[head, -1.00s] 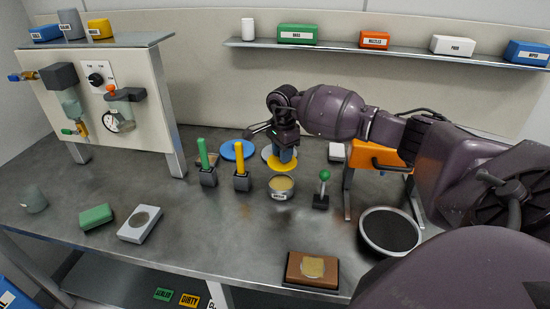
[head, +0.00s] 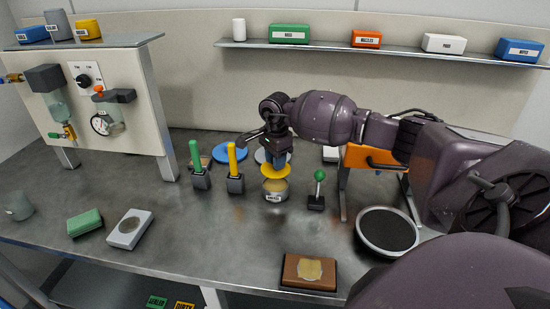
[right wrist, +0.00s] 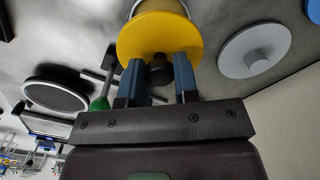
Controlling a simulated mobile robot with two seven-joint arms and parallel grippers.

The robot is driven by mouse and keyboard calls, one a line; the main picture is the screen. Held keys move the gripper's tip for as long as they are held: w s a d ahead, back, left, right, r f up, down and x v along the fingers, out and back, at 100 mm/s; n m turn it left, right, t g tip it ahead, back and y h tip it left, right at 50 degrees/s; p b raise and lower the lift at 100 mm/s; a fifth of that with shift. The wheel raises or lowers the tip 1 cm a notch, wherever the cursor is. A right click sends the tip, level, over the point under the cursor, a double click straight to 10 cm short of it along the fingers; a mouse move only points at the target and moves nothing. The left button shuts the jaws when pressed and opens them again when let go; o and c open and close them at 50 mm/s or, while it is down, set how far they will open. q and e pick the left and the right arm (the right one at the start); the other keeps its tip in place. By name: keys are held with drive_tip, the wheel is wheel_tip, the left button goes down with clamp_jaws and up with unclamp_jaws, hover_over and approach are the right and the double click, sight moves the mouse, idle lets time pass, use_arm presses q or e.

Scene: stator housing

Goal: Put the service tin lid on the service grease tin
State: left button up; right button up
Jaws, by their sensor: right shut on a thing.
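A yellow round lid (head: 275,174) with a dark knob (right wrist: 160,72) hangs from my right gripper (head: 275,157). In the right wrist view, the blue fingers of my right gripper (right wrist: 158,80) stand on either side of the knob, shut on it. The labelled metal grease tin (head: 274,197) stands upright on the bench, its pale contents partly showing. The lid overlaps the tin's far rim in the head view; I cannot tell whether they touch. In the right wrist view, a bit of the tin (right wrist: 158,8) shows past the lid. My left gripper is out of view.
A blue disc (head: 230,151) and a grey lid (right wrist: 252,50) lie behind the tin. Yellow-handled (head: 235,183) and green-handled (head: 200,180) tools stand left; a green-knobbed lever (head: 317,200) stands close right. A dark round dish (head: 388,232) is farther right.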

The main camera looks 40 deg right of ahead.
sight(276, 173)
drive_tip(key=shift+f+b, duration=0.45)
drive_tip(key=shift+f, duration=0.45)
drive_tip(key=shift+f+b, duration=0.7)
drive_tip(key=shift+f, duration=0.45)
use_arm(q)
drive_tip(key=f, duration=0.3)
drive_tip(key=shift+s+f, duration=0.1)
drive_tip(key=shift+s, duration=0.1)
use_arm(e)
drive_tip(key=shift+r, duration=0.1)
use_arm(q)
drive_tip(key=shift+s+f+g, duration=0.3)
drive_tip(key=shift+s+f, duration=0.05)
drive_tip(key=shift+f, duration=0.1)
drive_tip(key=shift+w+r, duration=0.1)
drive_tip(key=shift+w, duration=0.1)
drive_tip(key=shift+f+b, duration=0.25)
drive_tip(key=shift+b, duration=0.1)
use_arm(e)
drive_tip(key=shift+f, duration=0.3)
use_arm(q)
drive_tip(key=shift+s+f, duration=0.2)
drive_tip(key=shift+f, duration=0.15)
use_arm(e)
drive_tip(key=shift+f, duration=0.4)
